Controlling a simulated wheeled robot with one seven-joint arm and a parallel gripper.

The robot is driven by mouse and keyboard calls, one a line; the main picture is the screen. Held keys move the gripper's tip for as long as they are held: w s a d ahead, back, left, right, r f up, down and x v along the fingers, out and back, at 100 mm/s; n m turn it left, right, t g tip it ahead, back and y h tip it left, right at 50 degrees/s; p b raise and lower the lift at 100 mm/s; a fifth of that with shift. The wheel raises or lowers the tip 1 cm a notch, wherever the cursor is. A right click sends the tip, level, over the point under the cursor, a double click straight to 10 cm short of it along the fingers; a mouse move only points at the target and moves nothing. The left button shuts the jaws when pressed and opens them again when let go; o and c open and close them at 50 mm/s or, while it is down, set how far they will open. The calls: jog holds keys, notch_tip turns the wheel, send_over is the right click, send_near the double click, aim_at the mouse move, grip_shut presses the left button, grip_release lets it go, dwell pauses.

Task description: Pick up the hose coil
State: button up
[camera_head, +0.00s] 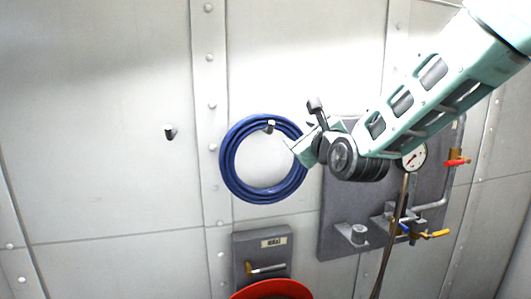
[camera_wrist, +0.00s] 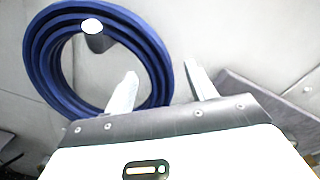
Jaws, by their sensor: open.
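The blue hose coil (camera_head: 231,171) hangs on a peg (camera_head: 269,126) on the pale riveted wall. It fills the upper left of the wrist view (camera_wrist: 45,72), where the peg (camera_wrist: 97,38) passes through its top. My gripper (camera_head: 311,116) is at the coil's upper right in the head view, partly hidden by its own wrist. In the wrist view my gripper's two fingers (camera_wrist: 160,85) are spread apart. The coil's right side runs up between them, and the left finger overlaps the ring's lower part. I cannot tell whether either finger touches the hose.
A second, bare peg (camera_head: 170,132) sticks out of the wall at left. A grey panel (camera_head: 340,215) with a gauge (camera_head: 414,158), pipes and a yellow-handled valve (camera_head: 437,234) is at right. Below the coil are a grey box (camera_head: 262,245) and a red round object (camera_head: 270,290).

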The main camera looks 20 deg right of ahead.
aim_at(288, 128)
jog(key=shift+w+a+p, duration=0.1)
jog(key=shift+w+p, duration=0.4)
jog(key=shift+w, duration=0.95)
jog(key=w+p, duration=0.2)
jog(key=w, duration=0.1)
jog(key=w+p, duration=0.1)
jog(key=p, duration=0.1)
jog(key=shift+w+a, duration=0.2)
jog(key=shift+a, duration=0.1)
jog(key=shift+w+f, duration=0.1)
jog(key=shift+w, duration=0.25)
grip_shut()
